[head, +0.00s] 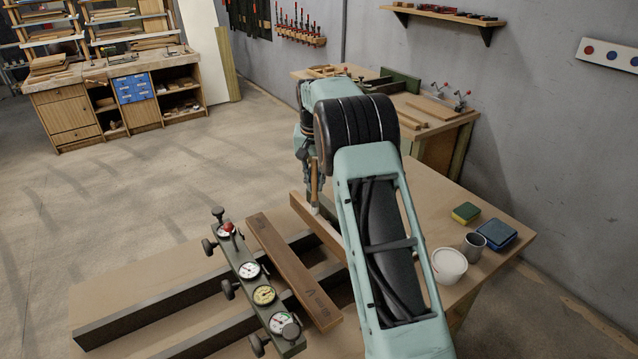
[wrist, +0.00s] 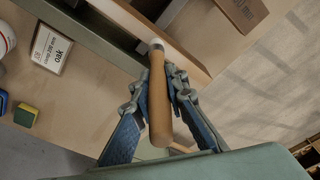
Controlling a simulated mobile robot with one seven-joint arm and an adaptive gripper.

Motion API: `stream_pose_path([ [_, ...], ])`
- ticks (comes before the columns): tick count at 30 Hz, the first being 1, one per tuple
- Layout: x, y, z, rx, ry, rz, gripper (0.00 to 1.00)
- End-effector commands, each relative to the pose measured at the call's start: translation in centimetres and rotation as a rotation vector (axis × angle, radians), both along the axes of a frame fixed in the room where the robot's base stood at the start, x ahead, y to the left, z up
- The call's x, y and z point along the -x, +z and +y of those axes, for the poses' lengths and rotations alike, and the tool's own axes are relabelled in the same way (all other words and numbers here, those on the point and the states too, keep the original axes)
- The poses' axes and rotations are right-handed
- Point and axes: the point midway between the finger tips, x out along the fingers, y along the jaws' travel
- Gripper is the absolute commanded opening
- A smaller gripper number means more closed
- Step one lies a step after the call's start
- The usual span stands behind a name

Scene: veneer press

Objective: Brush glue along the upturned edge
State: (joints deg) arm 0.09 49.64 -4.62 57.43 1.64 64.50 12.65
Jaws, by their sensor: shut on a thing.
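My gripper (wrist: 158,84) is shut on a brush with a round wooden handle (wrist: 158,112). In the head view the handle (head: 314,184) hangs roughly upright below my gripper, with its pale tip down. A long light wooden board (head: 322,228) stands on edge on the bench, partly hidden by my arm. In the wrist view its upturned edge (wrist: 186,56) runs diagonally under the brush's pale tip (wrist: 156,45). The tip is at or just over the edge; I cannot tell if it touches. No glue is clearly visible on the edge. A white pot (head: 449,267) stands right of my arm.
A grey cup (head: 474,246), a blue box (head: 497,234) and a yellow-green sponge (head: 466,213) stand near the pot. A dial bar (head: 258,284) and a brown plank (head: 291,271) lie left of my arm over dark rails. A printed card (wrist: 53,49) lies beside the board.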

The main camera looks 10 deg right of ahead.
Motion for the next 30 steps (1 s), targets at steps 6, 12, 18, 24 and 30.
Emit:
stream_pose_path([
  [6, -0.6, -0.2, 0.3, -0.001, 0.001, 0.003, 0.0],
  [12, -2.1, -0.2, 0.9, -0.001, 0.002, 0.002, 0.0],
  [18, -3.5, -0.1, 1.4, 0.0, 0.002, 0.002, 0.0],
  [24, -3.6, -0.1, 1.4, 0.0, 0.001, 0.002, 0.0],
  [30, -2.7, -0.3, 1.0, 0.0, 0.0, 0.001, 0.0],
])
